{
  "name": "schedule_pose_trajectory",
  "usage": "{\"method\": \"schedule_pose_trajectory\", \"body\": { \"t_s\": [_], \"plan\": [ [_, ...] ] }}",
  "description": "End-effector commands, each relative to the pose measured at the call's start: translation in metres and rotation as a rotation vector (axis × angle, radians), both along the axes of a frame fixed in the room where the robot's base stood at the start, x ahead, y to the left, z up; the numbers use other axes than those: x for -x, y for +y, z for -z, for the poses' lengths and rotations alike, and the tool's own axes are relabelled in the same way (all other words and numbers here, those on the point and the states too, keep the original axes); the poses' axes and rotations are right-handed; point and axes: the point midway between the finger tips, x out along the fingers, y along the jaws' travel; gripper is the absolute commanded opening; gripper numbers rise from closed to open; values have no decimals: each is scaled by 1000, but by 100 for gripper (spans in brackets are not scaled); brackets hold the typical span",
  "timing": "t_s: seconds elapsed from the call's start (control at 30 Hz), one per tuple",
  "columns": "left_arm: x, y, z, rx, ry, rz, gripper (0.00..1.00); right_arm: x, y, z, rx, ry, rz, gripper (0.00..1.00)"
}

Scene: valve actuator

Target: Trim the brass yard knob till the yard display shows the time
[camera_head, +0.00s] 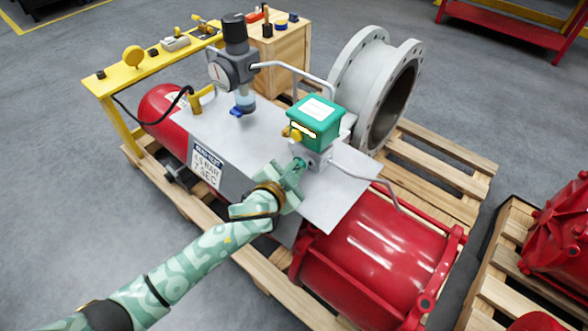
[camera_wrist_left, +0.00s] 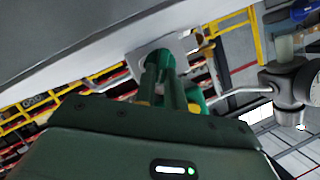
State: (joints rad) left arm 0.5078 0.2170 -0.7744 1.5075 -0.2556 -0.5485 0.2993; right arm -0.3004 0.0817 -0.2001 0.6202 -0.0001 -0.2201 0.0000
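A green actuator box (camera_head: 316,121) with a white label on top stands on a grey block (camera_head: 312,156) on the metal plate. A small lit yellow strip, seemingly the display (camera_head: 303,130), shows on its front; I cannot read it. A yellow rounded part (camera_head: 294,135) sits at its left corner. My left gripper (camera_head: 299,164) reaches the front of the grey block, its fingertips at the block's face. In the left wrist view the fingers (camera_wrist_left: 165,75) stand close together at the grey block (camera_wrist_left: 178,50). No brass knob shows clearly between them. My right gripper is out of view.
A white placard (camera_head: 207,163) with bar and seconds figures hangs on the plate's front edge. A gauge with a regulator (camera_head: 236,65) stands behind left, with pipes running past the box. A red cylinder (camera_head: 375,262) lies at the right. A yellow rail (camera_head: 150,62) stands at the left.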

Motion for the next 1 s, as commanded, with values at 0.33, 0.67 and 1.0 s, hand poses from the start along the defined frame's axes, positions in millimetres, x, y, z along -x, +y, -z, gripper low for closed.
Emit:
{"method": "schedule_pose_trajectory", "body": {
  "t_s": [0.33,0.67,1.0],
  "plan": [
    [2,-2,3,-89,-64,-1,0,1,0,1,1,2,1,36],
    [2,-1,3,-102,-71,-1,28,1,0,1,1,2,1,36],
    [3,0,1,-101,-72,0,34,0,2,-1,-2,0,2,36]
  ]
}}
